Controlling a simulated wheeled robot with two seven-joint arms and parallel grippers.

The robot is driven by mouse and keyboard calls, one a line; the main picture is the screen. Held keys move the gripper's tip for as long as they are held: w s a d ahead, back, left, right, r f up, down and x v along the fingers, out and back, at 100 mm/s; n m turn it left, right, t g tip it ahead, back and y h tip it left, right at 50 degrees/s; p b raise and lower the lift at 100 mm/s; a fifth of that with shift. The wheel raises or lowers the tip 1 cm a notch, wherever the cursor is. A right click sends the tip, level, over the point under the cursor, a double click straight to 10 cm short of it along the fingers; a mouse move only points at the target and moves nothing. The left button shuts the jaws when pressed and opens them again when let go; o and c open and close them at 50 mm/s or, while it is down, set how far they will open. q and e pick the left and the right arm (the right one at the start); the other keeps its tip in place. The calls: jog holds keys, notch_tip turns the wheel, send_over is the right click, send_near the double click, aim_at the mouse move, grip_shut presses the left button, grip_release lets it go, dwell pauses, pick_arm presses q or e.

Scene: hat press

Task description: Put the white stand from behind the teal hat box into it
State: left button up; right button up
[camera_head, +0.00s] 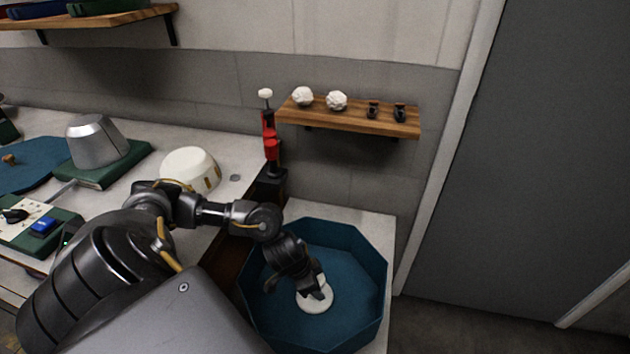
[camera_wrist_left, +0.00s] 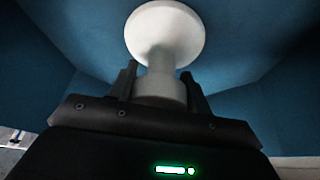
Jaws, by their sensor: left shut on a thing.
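The teal hat box (camera_head: 365,275) is an open octagonal box on the light surface at the lower right of the head view; its teal walls also fill the left wrist view (camera_wrist_left: 60,65). The white stand (camera_head: 318,300) has a round disc and a narrower stem. My left gripper (camera_head: 308,287) reaches down inside the box and is shut on the stand's stem. The left wrist view shows the stem of the stand (camera_wrist_left: 165,35) between the two fingers of the left gripper (camera_wrist_left: 160,88). I cannot tell whether the disc touches the box floor. My right gripper is not in view.
A wooden shelf (camera_head: 350,118) with white and dark small items hangs behind the box. A red and black post (camera_head: 270,145) stands at the box's back left. A cream hat form (camera_head: 190,168) and a metal form (camera_head: 97,142) stand on the bench at left.

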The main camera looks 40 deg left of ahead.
pick_arm(q)
jog(key=o, duration=1)
jog(key=shift+o, duration=0.2)
jog(key=p+v, duration=0.3)
jog(key=v, duration=0.7)
jog(key=shift+s+r, duration=0.2)
jog(key=shift+r, duration=0.15)
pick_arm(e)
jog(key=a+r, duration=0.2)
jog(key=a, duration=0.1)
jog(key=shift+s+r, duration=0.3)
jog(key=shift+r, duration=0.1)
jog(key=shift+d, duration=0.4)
